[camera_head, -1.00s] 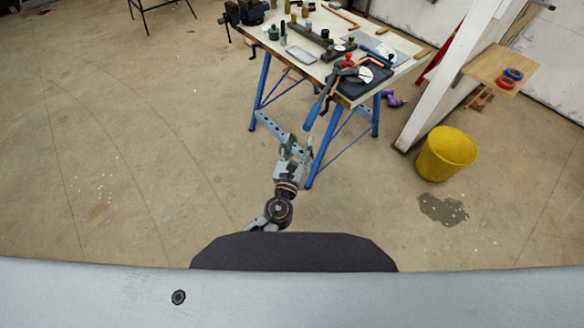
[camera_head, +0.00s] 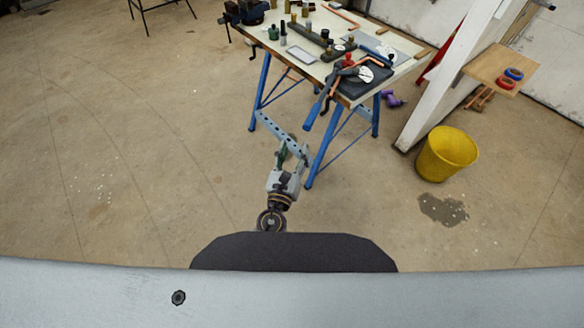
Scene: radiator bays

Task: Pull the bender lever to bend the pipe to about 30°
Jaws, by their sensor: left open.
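The pipe bender sits at the front right corner of the workbench (camera_head: 340,95), with a white round dial (camera_head: 364,75) on a dark base. Its lever with a blue grip (camera_head: 315,113) sticks out past the bench's front edge, down and to the left. A copper pipe (camera_head: 372,59) shows at the bender; its bend angle is too small to tell. My left gripper (camera_head: 292,146) is open and empty, in front of the bench and below the blue grip in the picture, apart from it. My right gripper is not in view.
A vise (camera_head: 245,12) and several small parts stand on the bench's left and back. Blue bench legs (camera_head: 322,150) are close to my left gripper. A yellow bucket (camera_head: 447,154) stands on the floor at right, near a white post (camera_head: 450,75).

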